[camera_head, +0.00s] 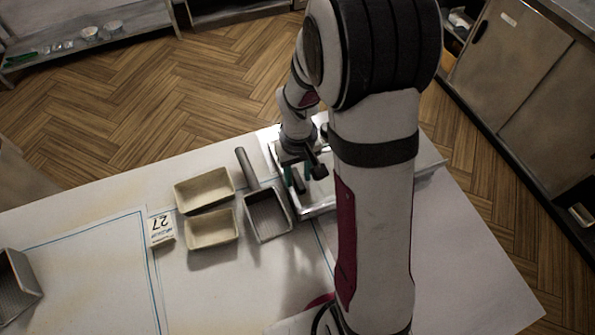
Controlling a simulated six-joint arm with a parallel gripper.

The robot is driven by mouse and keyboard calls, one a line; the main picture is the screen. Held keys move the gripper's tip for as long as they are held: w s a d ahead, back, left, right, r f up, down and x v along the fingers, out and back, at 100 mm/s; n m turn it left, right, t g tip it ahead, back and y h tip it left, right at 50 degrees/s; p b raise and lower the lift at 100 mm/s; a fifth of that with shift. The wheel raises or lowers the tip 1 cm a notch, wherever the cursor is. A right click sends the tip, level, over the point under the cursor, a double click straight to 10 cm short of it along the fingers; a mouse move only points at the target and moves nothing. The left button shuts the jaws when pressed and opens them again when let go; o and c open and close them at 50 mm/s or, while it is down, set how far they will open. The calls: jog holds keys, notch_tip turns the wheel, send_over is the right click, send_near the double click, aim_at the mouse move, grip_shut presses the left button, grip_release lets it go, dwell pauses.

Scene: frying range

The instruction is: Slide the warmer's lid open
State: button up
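A pale, shiny metal unit, which looks like the warmer (317,211), sits near the far edge of the white table, partly behind my arm. Its left rim and front edge show. My arm hides its right part, so I cannot make out the lid or how far it is open. My gripper (302,178) points down over the left part of this unit. Dark and green finger parts show there, but the gap between the fingertips is too small and dark to judge. I cannot tell whether it touches the lid.
Left of the warmer, a fry basket (267,215) with a grey handle lies close by. A metal container (16,277) is at the far left. The table's right front is clear.

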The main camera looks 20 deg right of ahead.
grip_shut()
dwell(1.2)
